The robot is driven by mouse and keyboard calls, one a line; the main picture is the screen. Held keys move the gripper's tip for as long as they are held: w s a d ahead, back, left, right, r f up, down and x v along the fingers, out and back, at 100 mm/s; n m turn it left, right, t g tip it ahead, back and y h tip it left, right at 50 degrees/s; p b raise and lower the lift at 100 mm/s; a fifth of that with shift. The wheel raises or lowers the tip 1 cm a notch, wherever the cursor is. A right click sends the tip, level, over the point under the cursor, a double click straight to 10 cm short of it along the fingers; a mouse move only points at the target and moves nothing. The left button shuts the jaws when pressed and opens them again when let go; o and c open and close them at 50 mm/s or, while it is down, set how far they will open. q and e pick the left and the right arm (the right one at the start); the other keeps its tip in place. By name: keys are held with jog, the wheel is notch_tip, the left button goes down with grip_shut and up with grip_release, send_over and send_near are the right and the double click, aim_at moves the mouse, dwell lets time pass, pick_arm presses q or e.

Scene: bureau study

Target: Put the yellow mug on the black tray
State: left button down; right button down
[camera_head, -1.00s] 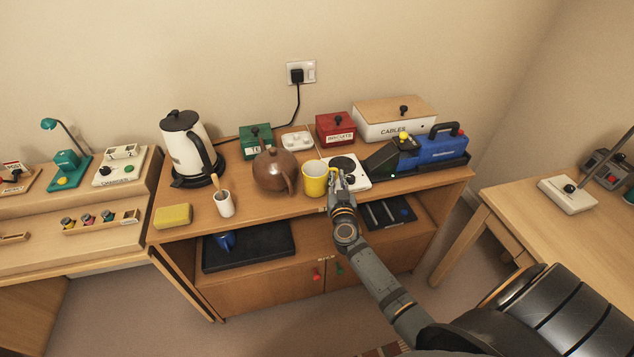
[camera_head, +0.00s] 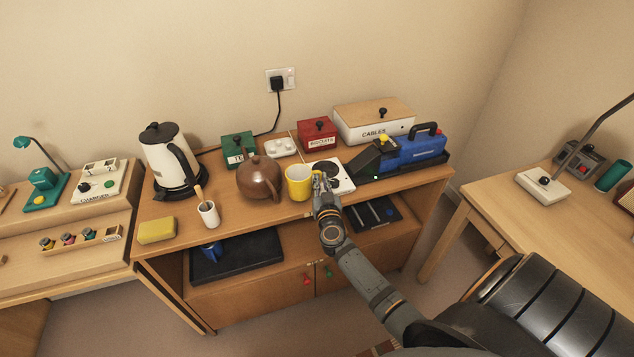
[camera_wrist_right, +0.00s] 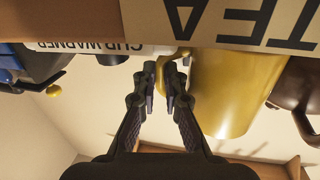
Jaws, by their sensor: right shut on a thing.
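The yellow mug (camera_head: 298,182) is upright at the front of the cabinet top, right of the brown teapot (camera_head: 260,180). My right gripper (camera_head: 318,180) is shut on its handle from the right. The wrist view also shows the mug (camera_wrist_right: 222,90) beside my fingers (camera_wrist_right: 165,80). I cannot tell whether its base touches the wood. My left gripper is not in view.
A white cup warmer (camera_head: 345,168) is right of the mug. A blue machine (camera_head: 415,152) stands further right. A white cup with a brush (camera_head: 208,212), a yellow sponge (camera_head: 157,230) and a kettle (camera_head: 167,160) are left. The cabinet top overhangs the tray's shelf.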

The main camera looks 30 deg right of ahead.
notch_tip(320, 180, up, 3)
jog(key=shift+f+p, duration=0.1)
jog(key=shift+p, duration=0.65)
jog(key=s+a+r+p, duration=0.2)
jog(key=s+r+p, duration=0.3)
jog(key=s+r, duration=0.4)
jog(key=s, duration=0.5)
jog(key=shift+r+p, duration=0.2)
jog(key=shift+p, duration=0.1)
jog(key=w+a+n+y, duration=0.2)
jog(key=w+a+y, duration=0.1)
jog(key=a, duration=0.5)
jog(key=w+a+n+t+y, duration=0.1)
jog(key=w+a+n+y, duration=0.2)
jog(key=a, duration=0.5)
jog(key=shift+t+y, duration=0.3)
jog(key=shift+y, duration=0.5)
jog(key=shift+f, duration=0.15)
jog(key=shift+a, duration=0.1)
